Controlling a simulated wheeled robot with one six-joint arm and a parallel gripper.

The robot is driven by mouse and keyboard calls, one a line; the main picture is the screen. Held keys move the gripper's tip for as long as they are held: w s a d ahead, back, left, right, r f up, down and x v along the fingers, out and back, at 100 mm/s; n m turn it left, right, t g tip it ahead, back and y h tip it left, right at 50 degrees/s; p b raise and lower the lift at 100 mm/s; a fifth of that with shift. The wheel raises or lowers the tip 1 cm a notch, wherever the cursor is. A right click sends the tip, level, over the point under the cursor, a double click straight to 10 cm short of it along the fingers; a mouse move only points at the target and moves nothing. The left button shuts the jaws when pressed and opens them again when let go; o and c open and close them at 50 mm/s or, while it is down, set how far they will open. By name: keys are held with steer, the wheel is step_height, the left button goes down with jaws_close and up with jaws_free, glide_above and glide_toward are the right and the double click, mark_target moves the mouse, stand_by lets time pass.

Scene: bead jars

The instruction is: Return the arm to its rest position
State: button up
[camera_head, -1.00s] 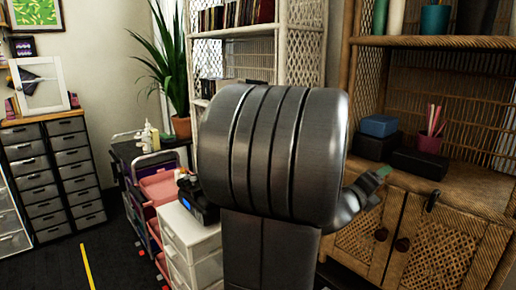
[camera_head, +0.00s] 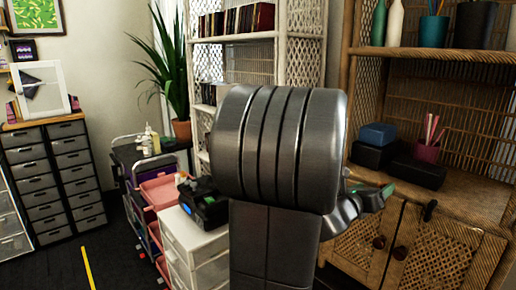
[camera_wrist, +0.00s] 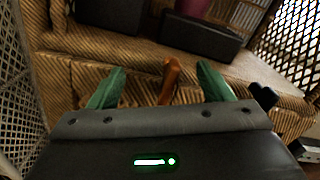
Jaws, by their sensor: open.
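My arm fills the middle of the head view, its big dark grey joint in front of the shelves. My gripper (camera_head: 380,196) shows at the right of that joint, in front of the wicker cabinet (camera_head: 430,255), partly hidden by my arm. In the wrist view my gripper (camera_wrist: 158,85) has its two green fingertips well apart. An orange-brown upright piece (camera_wrist: 171,80) shows between them in the picture; I cannot tell whether it lies between the fingers or beyond. I see nothing held.
Dark boxes, a blue box (camera_head: 377,135) and a pink cup (camera_head: 428,151) with sticks stand on the cabinet top. A black handle (camera_head: 430,210) sits near its edge. A white drawer unit (camera_head: 192,240) with a black device (camera_head: 203,205) stands left of my arm.

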steer(key=shift+r+m+p, duration=0.1)
steer(key=shift+m+p, duration=0.45)
steer(key=shift+m, duration=0.45)
